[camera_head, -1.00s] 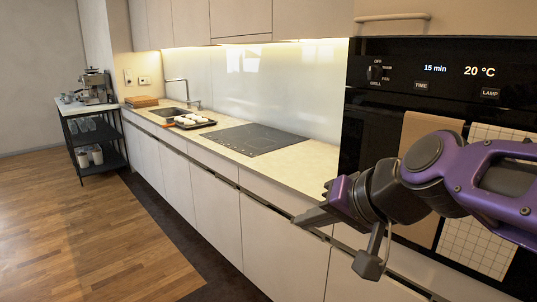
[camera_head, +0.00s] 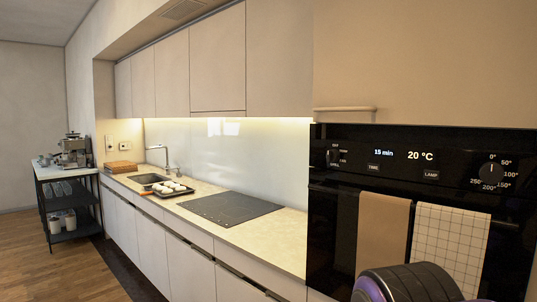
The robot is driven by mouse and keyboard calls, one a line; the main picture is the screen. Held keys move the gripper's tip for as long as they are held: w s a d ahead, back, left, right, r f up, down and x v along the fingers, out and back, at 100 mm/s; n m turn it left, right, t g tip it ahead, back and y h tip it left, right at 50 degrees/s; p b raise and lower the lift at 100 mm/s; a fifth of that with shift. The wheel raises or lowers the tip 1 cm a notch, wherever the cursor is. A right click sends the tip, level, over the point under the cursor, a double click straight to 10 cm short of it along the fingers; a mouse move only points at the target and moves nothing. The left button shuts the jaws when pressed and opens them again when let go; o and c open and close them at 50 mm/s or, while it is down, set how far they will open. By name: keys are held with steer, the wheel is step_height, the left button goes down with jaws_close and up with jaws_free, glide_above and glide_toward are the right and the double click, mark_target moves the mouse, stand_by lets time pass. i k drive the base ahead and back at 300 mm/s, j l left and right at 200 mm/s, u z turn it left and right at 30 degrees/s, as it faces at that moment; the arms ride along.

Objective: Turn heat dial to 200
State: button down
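The heat dial (camera_head: 491,171) is a round black knob on the right of the black oven panel. Numbers from 0° to 250° ring it, with 0° at the top and 200° at the bottom. Its pointer seems to be at the top, near 0°, but it is small. The oven display (camera_head: 420,155) reads 20 °C. Only a black and purple part of my arm shows at the bottom, below the hanging towels. My gripper is out of view, and its distance from the dial cannot be seen.
A mode dial (camera_head: 333,157) and TIME and LAMP buttons share the panel. A brown towel (camera_head: 382,235) and a checked towel (camera_head: 450,245) hang on the oven front below. A baking tray (camera_head: 168,190) and cooktop (camera_head: 230,208) are on the counter. Open floor lies at left.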

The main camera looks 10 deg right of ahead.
mark_target(491, 173)
steer(key=z, duration=1.45)
